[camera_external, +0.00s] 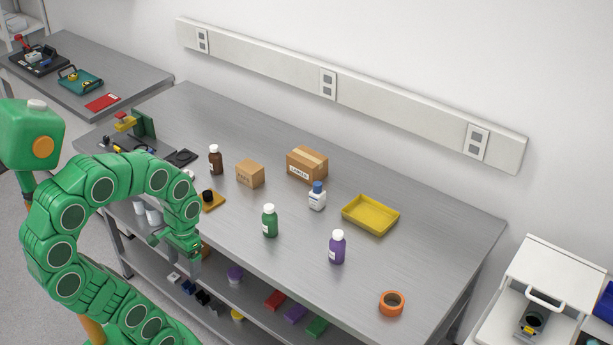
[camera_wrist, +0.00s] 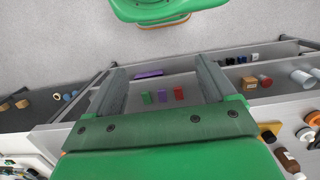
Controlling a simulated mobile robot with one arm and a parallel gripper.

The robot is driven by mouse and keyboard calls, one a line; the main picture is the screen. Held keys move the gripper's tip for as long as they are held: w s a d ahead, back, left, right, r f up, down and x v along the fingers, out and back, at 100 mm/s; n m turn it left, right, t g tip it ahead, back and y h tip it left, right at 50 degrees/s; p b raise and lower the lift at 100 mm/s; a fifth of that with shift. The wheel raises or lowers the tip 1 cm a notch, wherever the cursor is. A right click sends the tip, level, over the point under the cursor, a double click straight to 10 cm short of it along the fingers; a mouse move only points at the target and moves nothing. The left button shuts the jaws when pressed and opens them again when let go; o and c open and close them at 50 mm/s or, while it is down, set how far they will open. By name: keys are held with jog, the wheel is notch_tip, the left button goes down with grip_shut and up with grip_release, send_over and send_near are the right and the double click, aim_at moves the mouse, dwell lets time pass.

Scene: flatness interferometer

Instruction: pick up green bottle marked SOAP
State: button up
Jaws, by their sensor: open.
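The green bottle (camera_external: 270,222) with a white cap and a pale label stands upright on the grey bench, near its front edge. The label's text is too small to read. In the external view my gripper (camera_external: 178,248) hangs to the left of the bottle, by the bench's front edge and apart from the bottle. In the wrist view my gripper (camera_wrist: 161,68) is open, with its two fingers wide apart and nothing held between them. I cannot make out the green bottle in the wrist view.
A purple bottle (camera_external: 337,247), a blue-capped white bottle (camera_external: 317,198) and a brown bottle (camera_external: 215,160) stand around it. Cardboard boxes (camera_external: 250,174), a yellow tray (camera_external: 370,214) and an orange ring (camera_external: 391,303) share the bench. The lower shelf holds coloured blocks (camera_external: 275,299).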

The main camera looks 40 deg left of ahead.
notch_tip(320, 180, up, 5)
jog(key=w+a+f+m+y, duration=0.2)
jog(key=w+a+m+y, duration=0.2)
jog(key=w+a+y, duration=0.35)
notch_tip(320, 180, up, 2)
jog(key=m+t+y, duration=0.8)
jog(key=m+t, duration=0.2)
jog(key=m, duration=1)
send_over(268, 218)
jog(key=v, duration=0.4)
jog(key=shift+t, duration=0.4)
jog(key=f, duration=1.9)
jog(key=shift+w+d+f, duration=0.1)
jog(key=shift+w+d, duration=0.2)
jog(key=shift+d, duration=0.05)
jog(key=shift+w+a+f, duration=0.1)
jog(key=shift+a+f, duration=0.05)
jog(key=shift+x, duration=3.75)
